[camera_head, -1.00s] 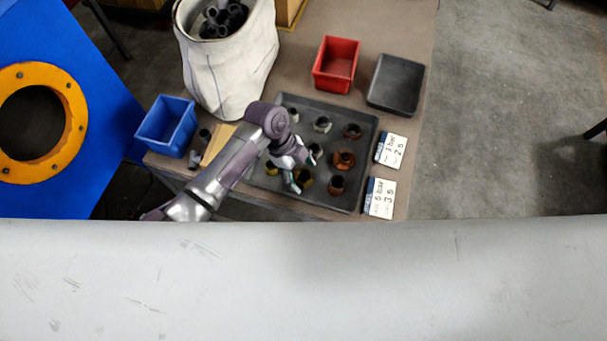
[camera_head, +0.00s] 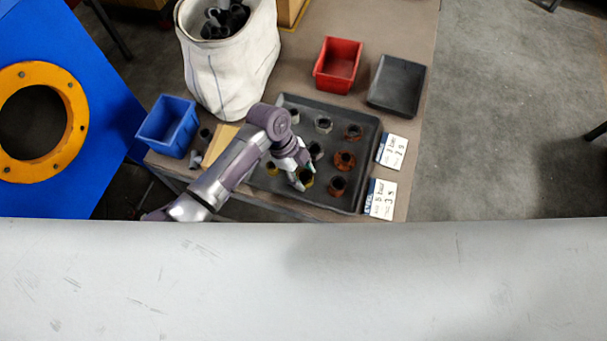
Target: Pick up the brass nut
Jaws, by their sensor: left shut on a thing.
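My left gripper (camera_head: 301,180) reaches down over the grey tray (camera_head: 366,190) from the left and is shut on a brass nut (camera_head: 308,181) near the tray's front edge. The gripper hides part of this nut, and I cannot tell whether it is clear of the tray floor. Another yellowish brass nut (camera_head: 272,168) stands to the left, partly behind the arm. My right gripper is not in view.
A blue bin (camera_head: 167,126) and a white sack (camera_head: 232,70) of dark pipe pieces stand left and behind. A red bin (camera_head: 338,65) and a shallow black tray (camera_head: 397,84) are at the back right. Two written cards (camera_head: 381,199) lie right of the tray.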

